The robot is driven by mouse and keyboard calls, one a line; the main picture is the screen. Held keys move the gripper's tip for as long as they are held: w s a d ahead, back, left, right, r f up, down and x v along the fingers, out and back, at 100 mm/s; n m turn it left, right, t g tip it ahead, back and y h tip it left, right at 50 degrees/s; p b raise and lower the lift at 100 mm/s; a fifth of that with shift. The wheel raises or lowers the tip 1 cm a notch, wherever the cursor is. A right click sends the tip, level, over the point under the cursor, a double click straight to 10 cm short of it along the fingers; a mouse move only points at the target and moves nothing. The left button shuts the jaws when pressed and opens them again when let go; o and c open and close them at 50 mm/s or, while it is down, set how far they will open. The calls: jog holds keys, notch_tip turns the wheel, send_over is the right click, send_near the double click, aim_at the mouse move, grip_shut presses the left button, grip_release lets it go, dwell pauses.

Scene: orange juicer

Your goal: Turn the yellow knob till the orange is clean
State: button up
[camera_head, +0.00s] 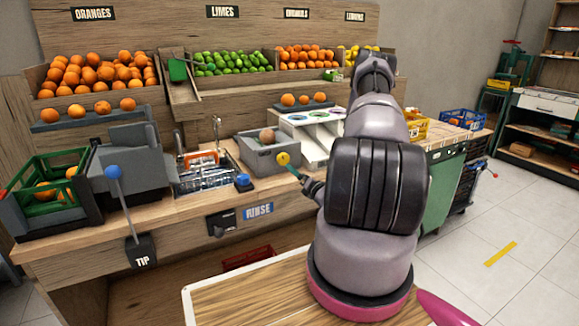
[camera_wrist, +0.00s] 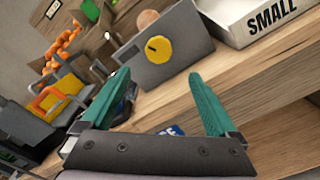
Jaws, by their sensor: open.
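The yellow knob (camera_wrist: 158,49) is round with a dark mark and sits on the front face of a grey box (camera_wrist: 185,66). In the head view the knob (camera_head: 283,159) shows just beyond my gripper's tip. A brownish-orange fruit (camera_head: 267,136) rests in the top of the grey box (camera_head: 262,158); part of it also shows in the wrist view (camera_wrist: 147,19). My gripper (camera_wrist: 160,95) has two green fingers spread apart with nothing between them. The knob lies ahead of the fingers, apart from them. My arm hides part of the counter behind it.
A white sorting box (camera_head: 310,136) labelled SMALL in the wrist view stands right of the grey box. A sink (camera_head: 205,172) with an orange-handled basket is to the left. A blue knob (camera_head: 243,180) and a RINSE sign (camera_head: 258,211) are near the counter's front edge.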

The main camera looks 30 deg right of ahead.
aim_at(285, 161)
jog(key=w+n, duration=0.4)
jog(key=w, duration=0.1)
jog(key=w+n, duration=0.4)
jog(key=w, duration=0.2)
jog(key=shift+a, duration=0.15)
jog(key=c, duration=1.4)
